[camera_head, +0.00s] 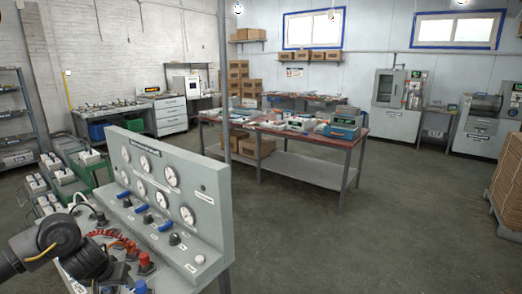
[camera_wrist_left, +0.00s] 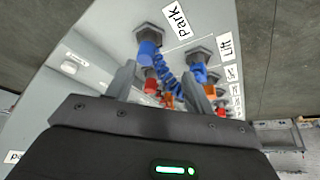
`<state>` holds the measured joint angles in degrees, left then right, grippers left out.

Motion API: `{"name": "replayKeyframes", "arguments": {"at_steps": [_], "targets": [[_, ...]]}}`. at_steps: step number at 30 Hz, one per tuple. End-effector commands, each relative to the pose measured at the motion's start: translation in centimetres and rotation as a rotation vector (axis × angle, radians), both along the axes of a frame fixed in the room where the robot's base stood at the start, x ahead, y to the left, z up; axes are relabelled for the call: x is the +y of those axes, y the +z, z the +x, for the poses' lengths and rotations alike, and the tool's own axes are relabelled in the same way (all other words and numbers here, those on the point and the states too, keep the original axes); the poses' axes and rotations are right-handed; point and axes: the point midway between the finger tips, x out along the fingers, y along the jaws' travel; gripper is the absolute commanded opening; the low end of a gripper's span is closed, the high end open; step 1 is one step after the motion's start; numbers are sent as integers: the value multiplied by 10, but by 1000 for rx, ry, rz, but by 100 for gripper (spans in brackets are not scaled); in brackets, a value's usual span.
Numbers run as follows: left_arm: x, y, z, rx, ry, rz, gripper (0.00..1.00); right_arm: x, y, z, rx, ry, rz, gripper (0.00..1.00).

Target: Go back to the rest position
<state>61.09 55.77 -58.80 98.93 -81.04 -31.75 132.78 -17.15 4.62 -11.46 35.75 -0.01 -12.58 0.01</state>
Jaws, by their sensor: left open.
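My left gripper (camera_wrist_left: 162,92) is open, its two fingers spread in front of the panel in the left wrist view. Between and beyond the fingers are a blue coupling (camera_wrist_left: 149,52) near the "Park" label (camera_wrist_left: 177,22), a blue coiled hose (camera_wrist_left: 171,80) and another blue coupling near the "Lift" label (camera_wrist_left: 226,46). I cannot tell whether the fingers touch the hose. In the head view my dark left wrist (camera_head: 92,262) is low at the left, over the lower panel, and its fingertips are hard to make out. My right gripper is in neither view.
The grey gauge panel (camera_head: 205,215) stands close in front, with blue levers, red couplings (camera_head: 146,262) and a red coiled hose (camera_head: 118,243). A pole rises behind it.

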Motion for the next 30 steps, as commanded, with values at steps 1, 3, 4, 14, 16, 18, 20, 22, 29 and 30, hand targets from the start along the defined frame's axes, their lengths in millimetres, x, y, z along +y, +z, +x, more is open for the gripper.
{"name": "replayKeyframes", "arguments": {"at_steps": [1, 3, 4, 14, 16, 18, 20, 22, 29, 30], "targets": [[-8, -6, -1, -5, -26, -2, 53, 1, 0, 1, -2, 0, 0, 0], [-21, -12, 0, -18, -71, -3, 53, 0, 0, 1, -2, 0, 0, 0], [-27, -15, 0, -25, -90, -4, 53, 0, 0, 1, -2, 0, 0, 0], [-131, -55, -8, -152, -382, -32, 53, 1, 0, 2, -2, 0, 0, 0], [-161, -64, -16, -194, -447, -43, 53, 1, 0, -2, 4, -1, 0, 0], [-193, -71, -27, -246, -507, -55, 53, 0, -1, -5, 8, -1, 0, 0], [-221, -76, -41, -296, -546, -65, 53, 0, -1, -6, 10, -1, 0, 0], [-246, -79, -60, -346, -570, -68, 53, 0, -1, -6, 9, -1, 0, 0], [-257, -91, -133, -345, -491, -16, 53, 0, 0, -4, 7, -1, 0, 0], [-251, -94, -147, -318, -470, -2, 53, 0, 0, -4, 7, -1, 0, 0]]}}
